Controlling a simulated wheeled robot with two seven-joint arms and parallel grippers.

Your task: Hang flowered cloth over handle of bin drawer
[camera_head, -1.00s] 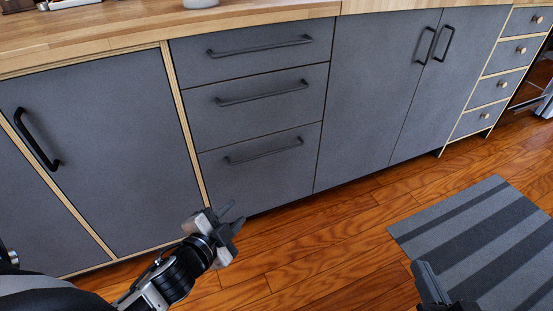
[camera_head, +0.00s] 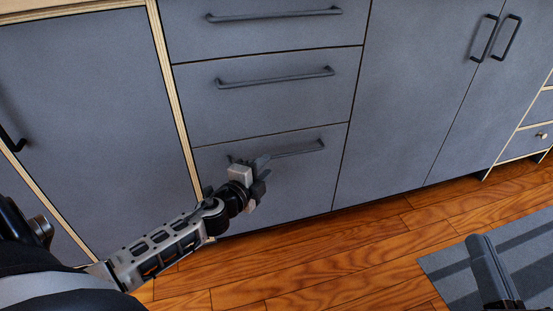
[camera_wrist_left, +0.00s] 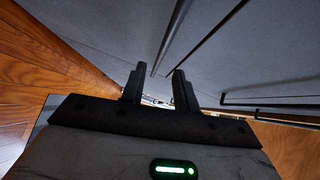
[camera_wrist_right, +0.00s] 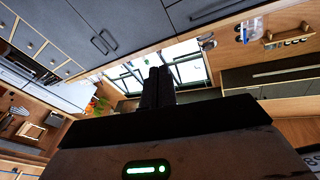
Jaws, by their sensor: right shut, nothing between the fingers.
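No flowered cloth shows in any view. Three grey drawers are stacked in the cabinet, with a top handle (camera_head: 275,14), a middle handle (camera_head: 275,77) and a bottom handle (camera_head: 298,150); which one is the bin drawer I cannot tell. My left gripper (camera_head: 262,172) is at the bottom drawer's front, overlapping the left part of its handle. In the left wrist view its fingers (camera_wrist_left: 157,74) are apart, and a dark bar (camera_wrist_left: 172,38) reaches between or just beyond the tips; contact is unclear. My right gripper (camera_head: 479,242) is shut and empty, low at the right.
A tall grey door (camera_head: 85,120) is left of the drawers and double doors (camera_head: 430,90) are to the right. All drawers and doors look closed. A striped grey rug (camera_head: 450,270) lies on the wooden floor (camera_head: 330,265). Open floor lies before the cabinets.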

